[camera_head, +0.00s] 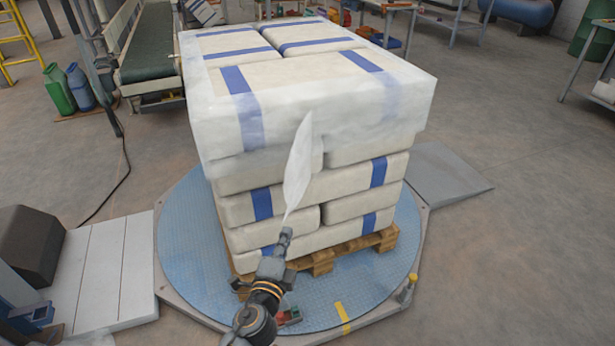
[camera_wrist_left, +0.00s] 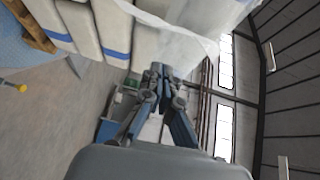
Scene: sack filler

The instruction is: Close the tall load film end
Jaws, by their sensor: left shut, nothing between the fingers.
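The tall load (camera_head: 330,185) is a stack of white sacks with blue bands on a wooden pallet (camera_head: 322,262). Translucent stretch film (camera_head: 310,125) wraps its top layer. The loose film end (camera_head: 298,165) hangs as a narrow pale strip at the front face, tapering downward. My left gripper (camera_head: 285,233) is shut and empty just below the strip's lower tip; whether they touch I cannot tell. In the left wrist view the shut fingers (camera_wrist_left: 159,72) point toward the load, with a film edge (camera_wrist_left: 180,28) beyond them.
The pallet stands on a round blue turntable (camera_head: 185,250) with a grey ramp (camera_head: 445,175) at right. A small yellow-topped post (camera_head: 408,290) stands at the front right rim. A conveyor (camera_head: 150,45) is behind left. Open floor (camera_head: 510,260) lies to the right.

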